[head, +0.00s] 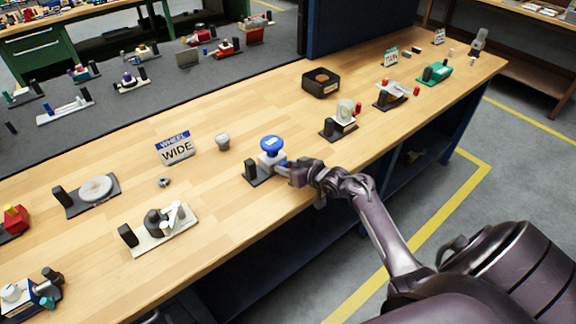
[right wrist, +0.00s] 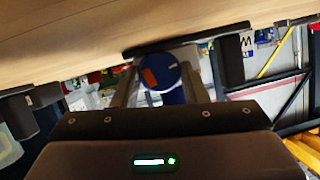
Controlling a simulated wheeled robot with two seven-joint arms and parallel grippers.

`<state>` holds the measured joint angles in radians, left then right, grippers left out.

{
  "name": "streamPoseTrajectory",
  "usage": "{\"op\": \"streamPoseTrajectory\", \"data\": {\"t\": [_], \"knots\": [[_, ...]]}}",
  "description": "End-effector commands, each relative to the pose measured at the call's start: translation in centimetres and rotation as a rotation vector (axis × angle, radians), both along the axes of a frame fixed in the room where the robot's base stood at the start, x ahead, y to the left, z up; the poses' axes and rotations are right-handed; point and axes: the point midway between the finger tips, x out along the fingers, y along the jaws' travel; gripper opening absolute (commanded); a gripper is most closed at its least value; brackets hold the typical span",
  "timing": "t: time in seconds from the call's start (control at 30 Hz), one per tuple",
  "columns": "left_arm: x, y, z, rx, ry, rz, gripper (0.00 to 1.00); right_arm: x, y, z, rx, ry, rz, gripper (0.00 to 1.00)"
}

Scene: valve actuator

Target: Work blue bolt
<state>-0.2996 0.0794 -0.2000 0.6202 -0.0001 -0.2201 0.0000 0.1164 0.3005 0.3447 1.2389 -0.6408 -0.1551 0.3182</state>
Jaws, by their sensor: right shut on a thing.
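The blue bolt (right wrist: 162,70) shows in the right wrist view as a round blue end with an orange patch, between my two grey fingers. In the head view, the valve actuator is a small white body on a dark base (head: 259,178), topped by a blue round handwheel (head: 271,143). My right gripper (head: 284,169) reaches its right side from the front edge of the table. In the right wrist view my right gripper (right wrist: 160,82) is shut on the blue bolt. The fingers hide most of the bolt in the head view. My left gripper is not in view.
The wooden table (head: 240,205) carries a "WHEEL WIDE" sign (head: 176,148) and a grey knob (head: 223,142) left of the actuator. A black box (head: 321,83) stands behind it. Another fixture (head: 340,122) stands to the right. Clear wood lies between them.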

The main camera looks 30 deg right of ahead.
Motion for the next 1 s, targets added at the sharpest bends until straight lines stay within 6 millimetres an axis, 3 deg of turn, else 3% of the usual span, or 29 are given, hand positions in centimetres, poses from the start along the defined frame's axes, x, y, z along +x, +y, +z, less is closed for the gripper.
{"op": "streamPoseTrajectory", "data": {"t": [0.6,0.63,0.8,1.0], "knots": [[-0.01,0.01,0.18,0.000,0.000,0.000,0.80,0.08,-0.10,0.09,0.057,0.005,-0.001,0.17],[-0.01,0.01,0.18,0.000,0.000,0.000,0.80,0.08,-0.10,0.09,0.056,0.004,0.000,0.41],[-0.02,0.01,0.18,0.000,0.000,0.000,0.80,0.06,-0.09,0.07,0.056,0.005,0.000,0.62],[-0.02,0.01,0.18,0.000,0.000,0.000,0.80,0.03,-0.07,0.02,0.056,0.006,0.000,0.62]]}}
